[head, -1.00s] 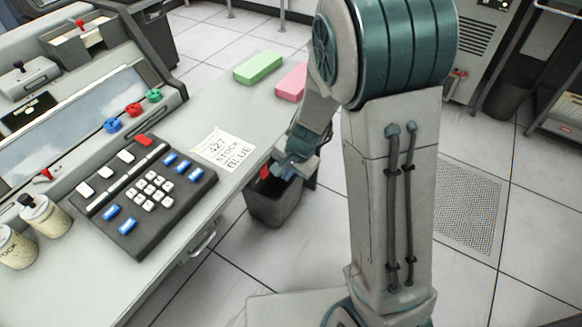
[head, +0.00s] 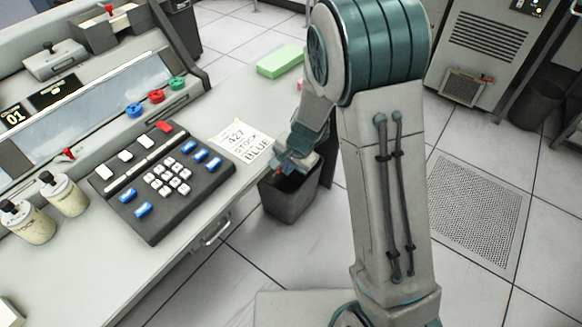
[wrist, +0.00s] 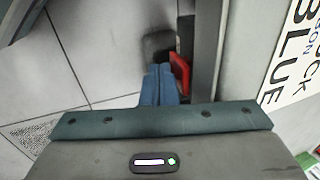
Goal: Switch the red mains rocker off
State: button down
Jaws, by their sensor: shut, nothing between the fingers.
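The red rocker (wrist: 181,72) shows in the wrist view as a tilted red piece in a dark recess on the side of the desk. The rocker's lower part is partly hidden by the fingers.
A dark keypad (head: 210,188) and a paper note (head: 228,140) lie on the desk top (head: 185,238). A green block (head: 281,61) lies farther back. A dark bin (head: 291,203) stands on the floor below my gripper. Two jars stand at left.

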dwell(0.3)
jog(key=shift+r+p, duration=0.75)
jog(key=shift+p, duration=0.1)
jog(key=s+d+r, duration=0.6)
jog(key=d, duration=0.2)
jog(key=shift+s+d+r, duration=0.15)
jog(key=shift+s+r, duration=0.05)
jog(key=shift+r, duration=0.15)
